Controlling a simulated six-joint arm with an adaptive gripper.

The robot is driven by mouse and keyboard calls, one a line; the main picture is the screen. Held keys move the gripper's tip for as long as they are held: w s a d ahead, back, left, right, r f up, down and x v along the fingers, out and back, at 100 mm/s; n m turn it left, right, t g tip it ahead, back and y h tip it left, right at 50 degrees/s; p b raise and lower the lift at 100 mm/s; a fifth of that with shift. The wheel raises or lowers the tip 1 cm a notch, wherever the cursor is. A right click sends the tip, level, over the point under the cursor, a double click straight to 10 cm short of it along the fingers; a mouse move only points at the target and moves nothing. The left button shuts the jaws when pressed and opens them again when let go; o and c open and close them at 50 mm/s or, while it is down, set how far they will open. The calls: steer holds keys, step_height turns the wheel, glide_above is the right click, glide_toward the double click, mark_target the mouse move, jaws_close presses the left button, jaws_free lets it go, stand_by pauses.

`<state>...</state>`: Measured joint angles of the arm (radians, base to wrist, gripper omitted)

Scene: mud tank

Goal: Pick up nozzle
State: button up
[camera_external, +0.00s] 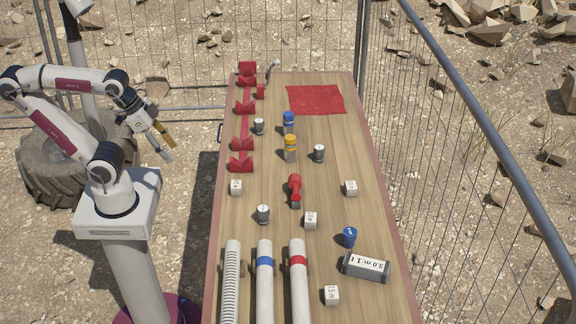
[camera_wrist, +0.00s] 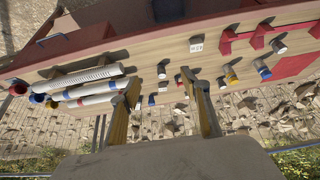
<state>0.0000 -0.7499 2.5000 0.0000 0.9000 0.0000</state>
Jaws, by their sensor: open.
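A red piece with a rounded head and narrower end (camera_external: 295,187), possibly the nozzle, lies near the middle of the wooden table (camera_external: 340,140). I cannot tell for sure which piece is the nozzle. A small grey bent fitting (camera_external: 271,70) is at the table's far edge. My gripper (camera_external: 167,147) is open and empty, left of the table and apart from everything on it. In the wrist view its two fingers (camera_wrist: 160,84) are spread wide, with the table beyond them. A finger partly hides the small pieces there.
Three long white tubes (camera_external: 265,285) lie at the near left of the table. A red rack (camera_external: 243,125) runs along the left edge. Several small cylinders, white cubes (camera_external: 310,220) and a grey labelled block (camera_external: 365,266) are spread about. A wire fence (camera_external: 480,130) stands right.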

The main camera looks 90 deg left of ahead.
steer(key=shift+o, duration=0.3)
steer(key=w+a+f+m+t+y, duration=0.1)
steer(key=w+a+f, duration=0.1)
steer(key=w+a, duration=0.35)
steer(key=w+a+f+m+t, duration=0.1)
steer(key=w+a+f, duration=0.15)
steer(key=w, duration=0.55)
steer(key=w+a+f+m+t+y, duration=0.1)
steer(key=w+a+f, duration=0.2)
steer(key=w, duration=0.4)
steer(key=m+t+h, duration=0.2)
steer(key=m+h, duration=0.2)
steer(key=h, duration=0.4)
glide_toward(263, 215)
steer(key=w+a+f, duration=0.2)
steer(key=w+a, duration=0.1)
steer(key=shift+a+f, duration=0.15)
steer(key=shift+a, duration=0.1)
steer(key=shift+s+d+f+h, duration=0.25)
steer(key=shift+s+d+h, duration=0.35)
steer(key=shift+d+h, duration=0.35)
steer(key=shift+w, duration=0.15)
steer(key=shift+x, duration=1.2)
